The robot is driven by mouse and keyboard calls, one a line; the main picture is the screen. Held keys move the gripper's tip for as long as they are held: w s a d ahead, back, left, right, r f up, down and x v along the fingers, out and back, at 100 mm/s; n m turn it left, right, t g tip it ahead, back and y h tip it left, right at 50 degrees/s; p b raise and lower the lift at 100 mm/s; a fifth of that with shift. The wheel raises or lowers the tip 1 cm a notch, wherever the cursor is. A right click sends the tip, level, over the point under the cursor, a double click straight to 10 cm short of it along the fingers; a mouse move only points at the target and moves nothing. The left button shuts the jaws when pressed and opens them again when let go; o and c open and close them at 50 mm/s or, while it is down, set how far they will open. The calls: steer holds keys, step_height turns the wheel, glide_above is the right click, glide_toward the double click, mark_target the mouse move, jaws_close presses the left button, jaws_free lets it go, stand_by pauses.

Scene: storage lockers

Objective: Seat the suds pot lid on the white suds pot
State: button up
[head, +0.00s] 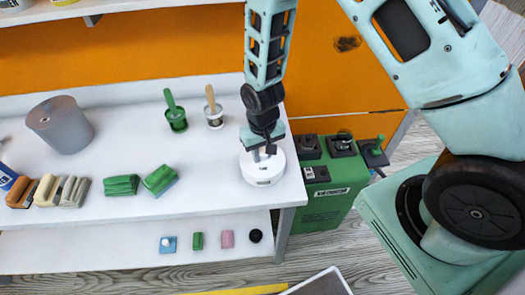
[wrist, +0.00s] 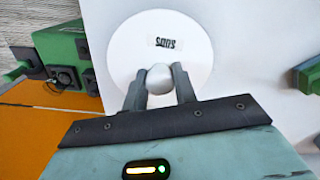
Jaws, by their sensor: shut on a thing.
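The suds pot lid (wrist: 125,50) is a white disc with a round pale knob, seen from above in the wrist view. A small dark-lettered label is on the white surface. My gripper (wrist: 160,84) is shut on the knob, one dark finger on each side. In the head view my gripper (head: 265,152) points down at the white round suds pot (head: 262,178), near the right end of the counter. The lid lies over the pot there, and the two blend into one white shape. I cannot tell whether a gap is left between them.
On the counter stand a grey bucket (head: 61,127), a green cup (head: 176,120) and a white cup (head: 214,118) with handles sticking out. Green sponges (head: 160,180) and brushes (head: 70,192) lie left. A green machine (head: 325,205) stands right of the counter. Small items line the lower shelf (head: 110,245).

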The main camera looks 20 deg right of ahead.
steer(key=o, duration=1)
steer(key=shift+o, duration=0.2)
steer(key=shift+r, duration=0.15)
step_height(320, 180, up, 17)
steer(key=b, duration=0.3)
steer(key=s+a+r+n+b, duration=0.1)
steer(key=s+a+n, duration=0.2)
steer(key=s, duration=0.7)
steer(key=s+a+r+n+b, duration=0.1)
steer(key=s+a+r+n, duration=0.1)
steer(key=s, duration=0.8)
steer(key=shift+a+r+n+y, duration=0.25)
steer(key=shift+a+n, duration=0.4)
steer(key=shift+n, duration=0.55)
